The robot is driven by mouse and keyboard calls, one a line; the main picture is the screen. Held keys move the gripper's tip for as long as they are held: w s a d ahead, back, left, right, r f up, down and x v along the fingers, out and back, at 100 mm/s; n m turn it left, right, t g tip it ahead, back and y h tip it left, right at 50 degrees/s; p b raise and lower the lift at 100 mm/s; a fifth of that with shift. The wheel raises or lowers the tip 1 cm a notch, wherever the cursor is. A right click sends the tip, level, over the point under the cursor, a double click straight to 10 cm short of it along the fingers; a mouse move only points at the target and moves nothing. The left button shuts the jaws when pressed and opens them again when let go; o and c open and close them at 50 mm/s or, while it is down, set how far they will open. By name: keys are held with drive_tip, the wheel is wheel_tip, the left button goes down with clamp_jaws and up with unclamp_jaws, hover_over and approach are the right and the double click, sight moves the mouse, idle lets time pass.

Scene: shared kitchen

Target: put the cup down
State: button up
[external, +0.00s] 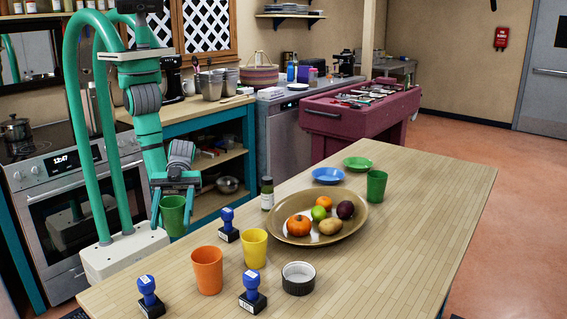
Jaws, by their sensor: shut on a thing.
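My gripper (174,196) points down at the left edge of the table, with its fingers on either side of a green cup (173,217). It is shut on this cup, which is upright. The cup's lower part is partly hidden by the table edge or beyond it; I cannot tell its exact height. The wooden table (425,200) holds an orange cup (207,270), a yellow cup (254,248) and another green cup (376,186) farther right.
Blue-handled stamps (228,225) stand around the cups, with a small dark bowl (298,278) at the front. The table's right side is clear.

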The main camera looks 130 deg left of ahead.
wheel_tip(320, 180, up, 9)
drive_tip(key=shift+f, duration=0.15)
